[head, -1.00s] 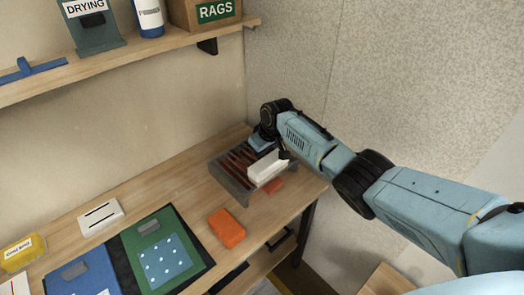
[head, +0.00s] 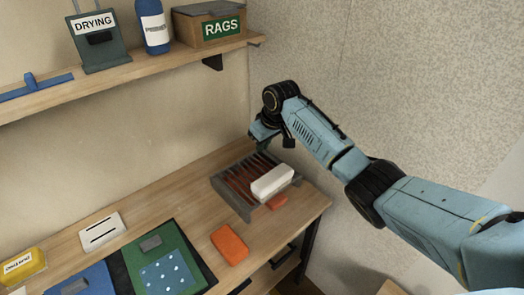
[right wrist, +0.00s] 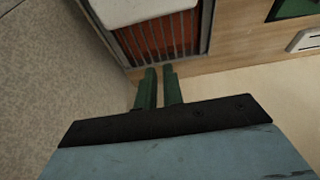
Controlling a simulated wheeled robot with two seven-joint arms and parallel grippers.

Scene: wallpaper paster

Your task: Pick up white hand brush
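The white hand brush (head: 271,181) shows as a plain white block lying across the right side of a dark slatted rack (head: 228,196) on the bench. Its white body also shows at the top edge of the right wrist view (right wrist: 140,10), cut off by the frame. My right gripper (head: 262,146) is above the far side of the rack, apart from the brush. In the right wrist view its two green fingers (right wrist: 159,72) stand a narrow gap apart with nothing between them. My left gripper is not in view.
A small orange piece (head: 278,202) lies by the rack and an orange block (head: 229,244) lies nearer. A green board (head: 150,235), a white slotted box (head: 102,231) and a yellow box (head: 22,265) are left. A shelf (head: 130,70) overhangs the bench; a wall stands right.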

